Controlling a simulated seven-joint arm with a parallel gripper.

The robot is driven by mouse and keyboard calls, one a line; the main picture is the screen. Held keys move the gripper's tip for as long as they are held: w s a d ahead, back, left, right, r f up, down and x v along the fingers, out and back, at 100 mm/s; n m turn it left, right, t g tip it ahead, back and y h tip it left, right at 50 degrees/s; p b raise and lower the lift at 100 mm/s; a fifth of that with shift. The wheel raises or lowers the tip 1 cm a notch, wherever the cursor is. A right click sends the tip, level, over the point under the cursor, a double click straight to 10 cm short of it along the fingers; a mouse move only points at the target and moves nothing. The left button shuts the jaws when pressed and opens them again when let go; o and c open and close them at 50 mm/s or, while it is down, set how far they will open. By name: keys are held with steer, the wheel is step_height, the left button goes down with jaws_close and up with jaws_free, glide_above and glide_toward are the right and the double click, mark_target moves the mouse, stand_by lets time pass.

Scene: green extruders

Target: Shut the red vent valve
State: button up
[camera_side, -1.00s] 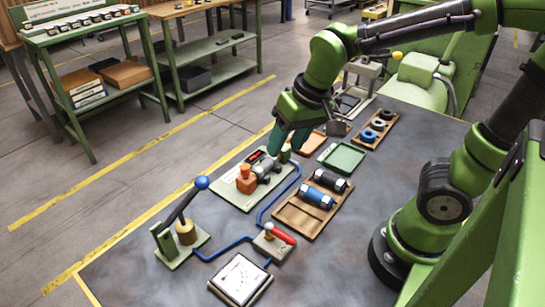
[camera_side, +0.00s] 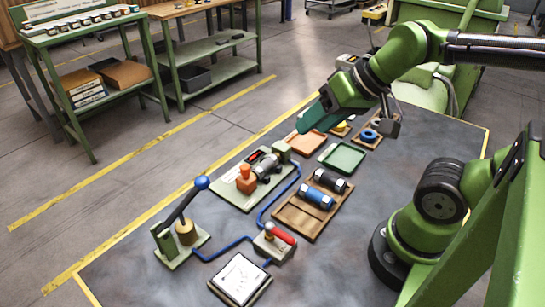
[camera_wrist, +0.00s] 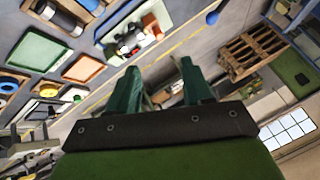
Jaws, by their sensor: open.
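The red vent valve is a red lever (camera_side: 283,235) on a small pale block (camera_side: 267,247), joined to blue hose on the table in the side view. The lever lies slantwise across the block's upper right. My gripper (camera_side: 308,118) is raised over the far part of the table, well away from the valve and toward the back. In the wrist view my gripper (camera_wrist: 160,88) shows two green fingers spread apart with nothing between them. I cannot make out the valve in the wrist view.
A lever pump with a blue knob (camera_side: 202,183) stands left of the valve, and a gauge (camera_side: 240,279) lies in front. Behind are a wooden tray (camera_side: 292,216) with blue and black cylinders, and a fixture plate (camera_side: 233,191). Bare table lies right of the valve.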

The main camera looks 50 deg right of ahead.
mark_target(285, 234)
steer(key=shift+a+f, duration=0.1)
steer(key=shift+f, duration=0.05)
steer(key=shift+c, duration=0.3)
steer(key=w+a+f+n+g, duration=0.45)
steer(key=w+a+g, duration=0.25)
steer(key=g, duration=0.4)
steer(key=shift+g, duration=0.4)
steer(key=x, duration=1.1)
steer(key=s+x, duration=0.1)
steer(key=x, duration=0.4)
steer(key=shift+s+a+r, duration=0.15)
steer(key=shift+a, duration=0.25)
jaws_close()
